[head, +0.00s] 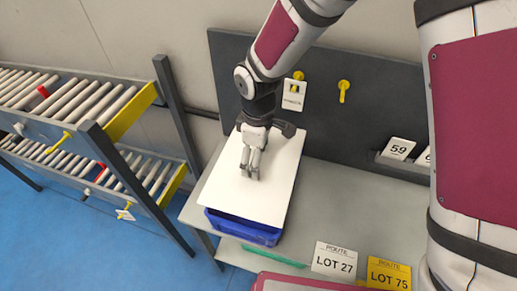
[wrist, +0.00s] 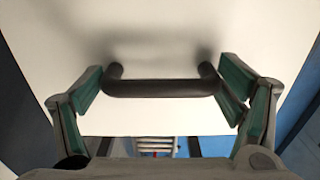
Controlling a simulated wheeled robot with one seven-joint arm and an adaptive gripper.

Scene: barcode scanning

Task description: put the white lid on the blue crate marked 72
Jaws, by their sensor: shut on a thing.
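The white lid (head: 270,190) is a flat panel over the blue crate (head: 243,230) on the grey table. The crate's blue front shows below the lid's near edge; no number is readable on it. I cannot tell whether the lid touches the rim. My gripper (head: 251,172) points down at the lid's middle. In the wrist view my gripper (wrist: 161,90) has its green-padded fingers at both ends of the lid's black bar handle (wrist: 160,88), shut on it. The white lid (wrist: 165,30) fills most of that view. The crate's inside is hidden.
Cards reading LOT 27 (head: 334,260) and LOT 75 (head: 388,274) stand at the table's front. A green strip (head: 272,256) lies before the crate. A dark back panel (head: 375,105) rises behind. Roller racks (head: 75,105) stand left. The table (head: 345,200) right of the crate is clear.

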